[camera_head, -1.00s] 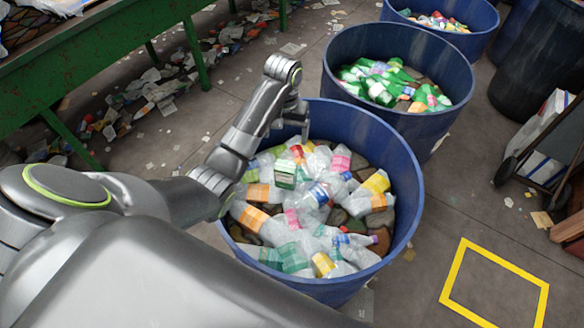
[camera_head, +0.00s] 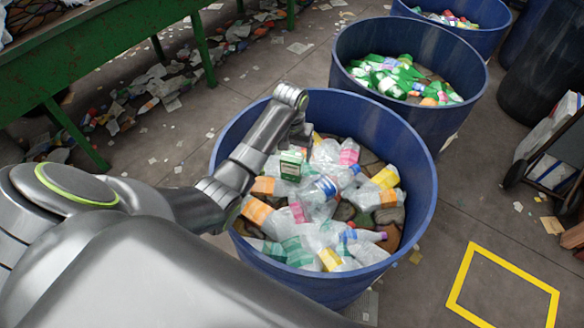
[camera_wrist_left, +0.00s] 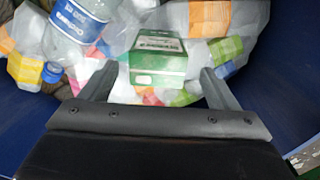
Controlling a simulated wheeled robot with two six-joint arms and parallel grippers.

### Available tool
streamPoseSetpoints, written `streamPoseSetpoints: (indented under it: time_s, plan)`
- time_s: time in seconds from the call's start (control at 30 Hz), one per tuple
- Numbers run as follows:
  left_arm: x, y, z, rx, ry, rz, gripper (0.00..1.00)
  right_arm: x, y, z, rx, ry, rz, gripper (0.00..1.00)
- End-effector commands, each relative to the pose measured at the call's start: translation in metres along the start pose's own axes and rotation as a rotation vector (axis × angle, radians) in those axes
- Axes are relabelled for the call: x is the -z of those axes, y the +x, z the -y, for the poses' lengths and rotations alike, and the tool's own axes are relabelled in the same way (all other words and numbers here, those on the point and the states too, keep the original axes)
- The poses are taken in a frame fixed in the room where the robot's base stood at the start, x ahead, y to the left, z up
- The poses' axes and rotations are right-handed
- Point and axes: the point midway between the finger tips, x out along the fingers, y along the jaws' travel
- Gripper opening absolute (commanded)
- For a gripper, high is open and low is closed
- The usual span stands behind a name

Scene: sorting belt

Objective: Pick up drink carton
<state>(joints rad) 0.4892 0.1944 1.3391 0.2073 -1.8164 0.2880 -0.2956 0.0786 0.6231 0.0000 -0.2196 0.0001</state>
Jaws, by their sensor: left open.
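The drink carton (camera_head: 291,166) is a small green and white box lying on top of clear plastic bottles in the nearest blue bin (camera_head: 427,190). It also shows in the left wrist view (camera_wrist_left: 158,62), just ahead of my left gripper (camera_wrist_left: 160,72). The gripper's two fingers are apart, one to each side of the carton's near end, with nothing held. In the head view my left gripper (camera_head: 299,142) hangs down into the bin right above the carton; its fingertips are hard to make out. My right gripper is not in view.
Plastic bottles (camera_head: 320,190) with coloured labels crowd around the carton. A blue-labelled bottle (camera_wrist_left: 78,20) lies to its left in the wrist view. A second blue bin (camera_head: 470,90) with green items stands behind. A green-framed belt (camera_head: 130,35) runs at upper left.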

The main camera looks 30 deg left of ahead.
Motion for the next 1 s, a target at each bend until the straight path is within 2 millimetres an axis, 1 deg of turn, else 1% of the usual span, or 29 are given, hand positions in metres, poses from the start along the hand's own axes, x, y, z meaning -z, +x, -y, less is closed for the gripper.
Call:
streamPoseSetpoints:
  time_s: [0.23,0.3,0.4,0.5,0.7,0.77,1.0]
  plan:
    - [0.001,0.027,-0.003,0.0,0.0,0.004,0.83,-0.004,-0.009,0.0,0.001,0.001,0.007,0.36]
    - [0.001,0.037,-0.003,0.0,0.0,0.004,0.83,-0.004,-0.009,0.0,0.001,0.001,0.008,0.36]
    - [0.001,0.046,-0.003,0.0,0.0,0.003,0.83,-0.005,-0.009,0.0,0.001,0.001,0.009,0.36]
    - [0.002,0.05,-0.003,0.0,0.0,0.001,0.83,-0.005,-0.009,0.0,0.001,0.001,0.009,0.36]
    - [0.002,0.05,-0.003,0.0,0.0,0.0,0.83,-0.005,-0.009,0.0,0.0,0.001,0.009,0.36]
    - [0.002,0.05,-0.003,0.0,0.0,0.0,0.76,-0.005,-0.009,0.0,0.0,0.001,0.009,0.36]
    - [0.002,0.05,-0.003,0.0,0.0,0.001,0.45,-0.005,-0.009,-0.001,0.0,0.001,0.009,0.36]
